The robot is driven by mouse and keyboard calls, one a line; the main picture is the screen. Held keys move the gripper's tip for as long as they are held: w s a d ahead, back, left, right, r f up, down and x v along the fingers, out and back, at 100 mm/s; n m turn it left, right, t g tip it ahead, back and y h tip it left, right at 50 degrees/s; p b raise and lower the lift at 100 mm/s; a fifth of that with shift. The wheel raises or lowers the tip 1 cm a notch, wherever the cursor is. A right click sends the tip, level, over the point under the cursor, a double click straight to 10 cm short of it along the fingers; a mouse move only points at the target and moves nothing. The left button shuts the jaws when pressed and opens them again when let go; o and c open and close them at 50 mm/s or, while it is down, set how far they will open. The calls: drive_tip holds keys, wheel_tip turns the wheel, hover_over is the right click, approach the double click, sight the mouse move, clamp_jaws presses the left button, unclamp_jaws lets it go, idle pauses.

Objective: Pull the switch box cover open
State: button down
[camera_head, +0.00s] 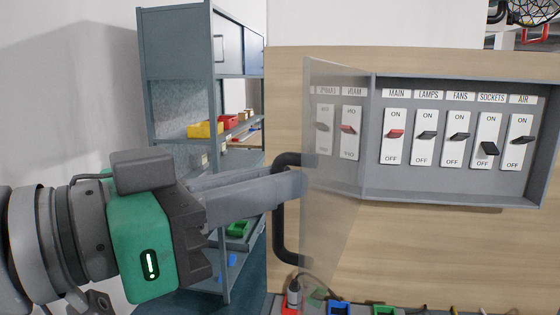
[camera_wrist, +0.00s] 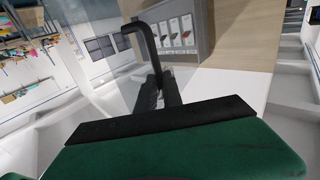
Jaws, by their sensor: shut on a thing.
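The switch box (camera_head: 450,190) is a grey box on a wooden panel, with a row of several switches labelled MAIN, LAMPS, FANS, SOCKETS and AIR. Its clear cover (camera_head: 335,215) is hinged at the box's left side and stands swung out, away from the switches. A black bar handle (camera_head: 279,235) is on the cover's free edge. My gripper (camera_head: 295,184) comes from the left and is shut on the handle near its upper part. In the wrist view the handle (camera_wrist: 152,45) rises from between the fingers, and the switches show behind the clear cover.
A blue-grey shelf unit (camera_head: 180,130) with red, yellow and green bins stands behind my gripper on the left. Plugs and coloured sockets (camera_head: 340,308) line the bottom below the panel. A wire-guarded fan (camera_head: 528,12) is at the top right.

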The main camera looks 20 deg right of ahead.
drive_tip(key=shift+d+f, duration=0.15)
drive_tip(key=c, duration=1.9)
unclamp_jaws()
drive_tip(key=shift+o, duration=0.8)
drive_tip(key=shift+w+d, duration=0.1)
drive_tip(key=shift+w, duration=0.1)
drive_tip(key=shift+o, duration=1.2)
